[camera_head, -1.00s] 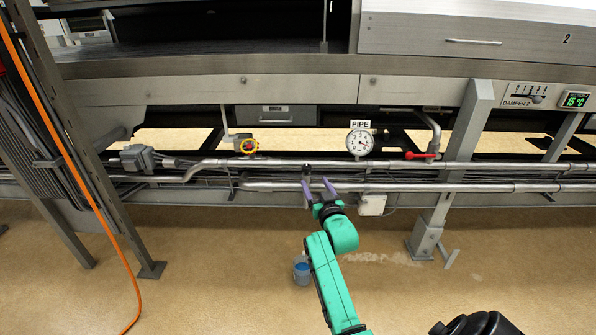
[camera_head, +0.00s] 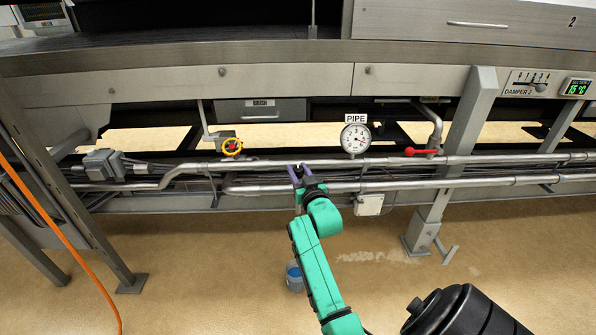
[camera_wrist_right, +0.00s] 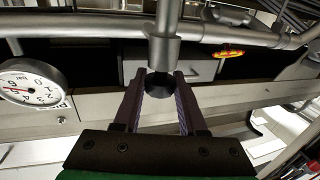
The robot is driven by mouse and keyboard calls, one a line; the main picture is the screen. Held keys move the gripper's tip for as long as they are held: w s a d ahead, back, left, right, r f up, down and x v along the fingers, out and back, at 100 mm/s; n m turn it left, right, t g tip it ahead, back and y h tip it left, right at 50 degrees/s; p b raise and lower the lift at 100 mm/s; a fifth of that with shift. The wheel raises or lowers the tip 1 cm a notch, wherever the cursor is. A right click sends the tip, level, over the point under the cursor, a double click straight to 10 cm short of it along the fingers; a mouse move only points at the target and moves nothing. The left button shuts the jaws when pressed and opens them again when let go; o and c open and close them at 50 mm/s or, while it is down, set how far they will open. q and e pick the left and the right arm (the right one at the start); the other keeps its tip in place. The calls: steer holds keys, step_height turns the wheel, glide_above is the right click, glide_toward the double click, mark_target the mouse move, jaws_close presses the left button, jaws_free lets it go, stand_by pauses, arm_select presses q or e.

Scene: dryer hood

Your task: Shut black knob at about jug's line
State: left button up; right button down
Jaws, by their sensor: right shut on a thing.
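The black knob (camera_wrist_right: 158,87) sits at the lower end of a short metal fitting hanging from a pipe in the right wrist view. The two purple fingers of my right gripper (camera_wrist_right: 160,80) lie on either side of it and are shut on it. In the head view my right gripper (camera_head: 297,172) reaches up to the pipes, and its fingers mostly hide the knob. A small grey-blue jug (camera_head: 294,277) stands on the floor below the pipes, just left of my green right arm. My left gripper is not in view.
A yellow-red handwheel (camera_head: 232,147) is left of the gripper. A round gauge (camera_head: 355,139) marked PIPE and a red lever (camera_head: 423,152) are to its right. Long metal pipes (camera_head: 400,162) run across. A slanted grey post (camera_head: 452,160) stands right, an orange hose (camera_head: 62,245) left.

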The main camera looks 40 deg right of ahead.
steer(key=n+y+p, duration=0.1)
steer(key=y, duration=0.1)
steer(key=n+t+y+p, duration=0.1)
steer(key=n+y+p, duration=0.1)
steer(key=shift+d+r+y, duration=0.1)
steer(key=shift+r+y, duration=0.1)
steer(key=shift+y, duration=0.1)
steer(key=shift+f+n+y, duration=0.1)
steer(key=shift+n+y, duration=0.3)
steer(key=shift+y, duration=0.1)
steer(key=shift+n+y+b, duration=0.3)
steer(key=shift+y, duration=0.1)
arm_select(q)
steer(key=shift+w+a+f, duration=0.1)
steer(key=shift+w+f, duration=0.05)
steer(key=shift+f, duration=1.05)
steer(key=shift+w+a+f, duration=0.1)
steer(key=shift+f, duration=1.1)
arm_select(e)
steer(key=shift+n+y, duration=0.5)
steer(key=shift+y, duration=0.5)
steer(key=shift+c, duration=2.3)
jaws_free()
steer(key=shift+w+f, duration=0.1)
